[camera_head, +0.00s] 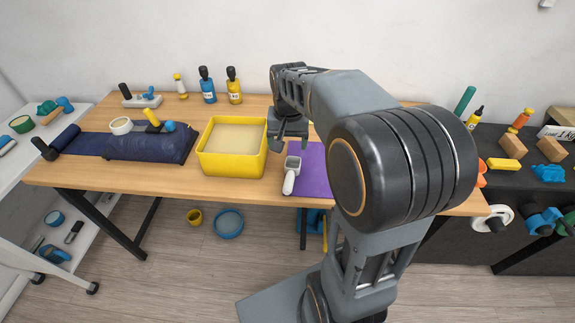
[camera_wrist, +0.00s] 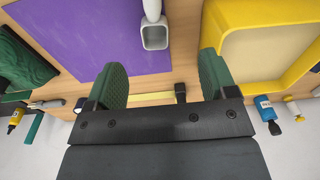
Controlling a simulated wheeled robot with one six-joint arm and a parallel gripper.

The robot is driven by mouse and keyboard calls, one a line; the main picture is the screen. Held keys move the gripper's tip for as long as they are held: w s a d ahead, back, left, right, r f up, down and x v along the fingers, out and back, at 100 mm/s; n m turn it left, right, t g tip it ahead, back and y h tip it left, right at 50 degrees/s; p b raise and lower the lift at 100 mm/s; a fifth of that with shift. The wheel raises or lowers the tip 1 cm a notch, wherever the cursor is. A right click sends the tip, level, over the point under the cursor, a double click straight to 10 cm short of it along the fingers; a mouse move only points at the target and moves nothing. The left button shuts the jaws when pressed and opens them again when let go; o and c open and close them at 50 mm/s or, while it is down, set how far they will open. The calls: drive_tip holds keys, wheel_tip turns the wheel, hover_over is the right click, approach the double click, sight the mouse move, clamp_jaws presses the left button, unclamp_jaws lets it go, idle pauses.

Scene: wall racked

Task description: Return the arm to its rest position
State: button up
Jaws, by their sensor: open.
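My gripper (camera_head: 288,128) hangs over the wooden table (camera_head: 265,192), just right of the yellow bin. In the wrist view my gripper (camera_wrist: 165,78) shows two green finger pads spread wide apart with nothing between them. My grey and black arm is stretched out over the table and hides part of its right side. A white scoop (camera_head: 291,175) lies on the table at the left edge of the purple mat (camera_head: 316,165), below my gripper. The scoop also shows in the wrist view (camera_wrist: 153,36), at the top beyond the fingertips.
The yellow bin (camera_head: 233,170) holds pale material and stands close beside my gripper. A dark blue cloth roll (camera_head: 150,145) lies to the left. Bottles (camera_head: 207,90) stand at the back. A dark bench (camera_head: 500,165) at right carries wooden blocks (camera_head: 512,146).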

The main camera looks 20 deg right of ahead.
drive_tip(key=s+a+n+t, duration=0.1)
drive_tip(key=s+a+n, duration=0.1)
drive_tip(key=s, duration=0.4)
drive_tip(key=s+a+f+n+t, duration=0.1)
drive_tip(key=s+a+n, duration=0.2)
drive_tip(key=s, duration=0.4)
drive_tip(key=shift+a+f+n+t, duration=0.3)
drive_tip(key=shift+a+t, duration=0.1)
drive_tip(key=shift+a, duration=0.4)
drive_tip(key=shift+a, duration=0.1)
